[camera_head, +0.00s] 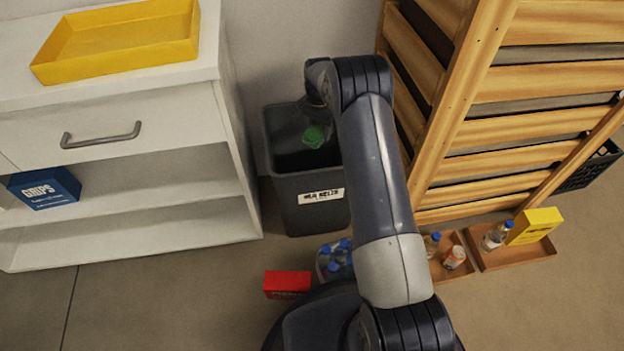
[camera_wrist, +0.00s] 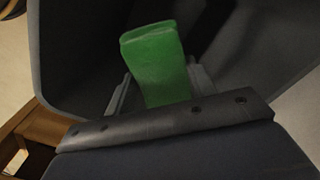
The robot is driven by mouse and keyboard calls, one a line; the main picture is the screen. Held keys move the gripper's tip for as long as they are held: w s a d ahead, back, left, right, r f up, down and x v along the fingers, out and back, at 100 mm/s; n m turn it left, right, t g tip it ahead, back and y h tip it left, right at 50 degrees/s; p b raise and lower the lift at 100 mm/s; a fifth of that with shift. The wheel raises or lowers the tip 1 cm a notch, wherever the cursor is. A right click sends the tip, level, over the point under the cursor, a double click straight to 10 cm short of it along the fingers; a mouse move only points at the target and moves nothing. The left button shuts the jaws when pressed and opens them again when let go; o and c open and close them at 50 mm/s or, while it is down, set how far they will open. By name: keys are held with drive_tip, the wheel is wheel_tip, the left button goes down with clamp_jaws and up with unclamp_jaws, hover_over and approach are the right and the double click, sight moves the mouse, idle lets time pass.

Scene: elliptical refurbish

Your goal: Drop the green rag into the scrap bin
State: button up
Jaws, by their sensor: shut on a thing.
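The green rag (camera_head: 314,136) is a small green bundle over the mouth of the dark grey bin (camera_head: 310,207) in the head view. The bin has a white label on its front that I cannot read clearly. In the wrist view the rag (camera_wrist: 153,60) stands out from between the two fingers of my gripper (camera_wrist: 155,88). My gripper is shut on it. The bin's dark inner walls (camera_wrist: 75,50) surround the rag in that view. In the head view my arm hides part of the bin's right side and most of my gripper.
A white cabinet (camera_head: 190,120) with a yellow tray (camera_head: 120,62) on top stands left of the bin. A wooden slatted rack (camera_head: 480,110) stands to the right. A red box (camera_head: 287,284), blue-capped bottles (camera_head: 335,258) and brown trays (camera_head: 520,257) lie in front.

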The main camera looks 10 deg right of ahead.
drive_tip(key=o, duration=1)
drive_tip(key=shift+o, duration=0.2)
drive_tip(key=shift+r, duration=0.1)
wheel_tip(320, 180, up, 11)
drive_tip(key=p, duration=0.3)
wheel_tip(320, 180, down, 11)
drive_tip(key=b, duration=0.3)
drive_tip(key=shift+r, duration=0.2)
wheel_tip(320, 180, up, 5)
drive_tip(key=p, duration=0.3)
drive_tip(key=shift+p, duration=0.35)
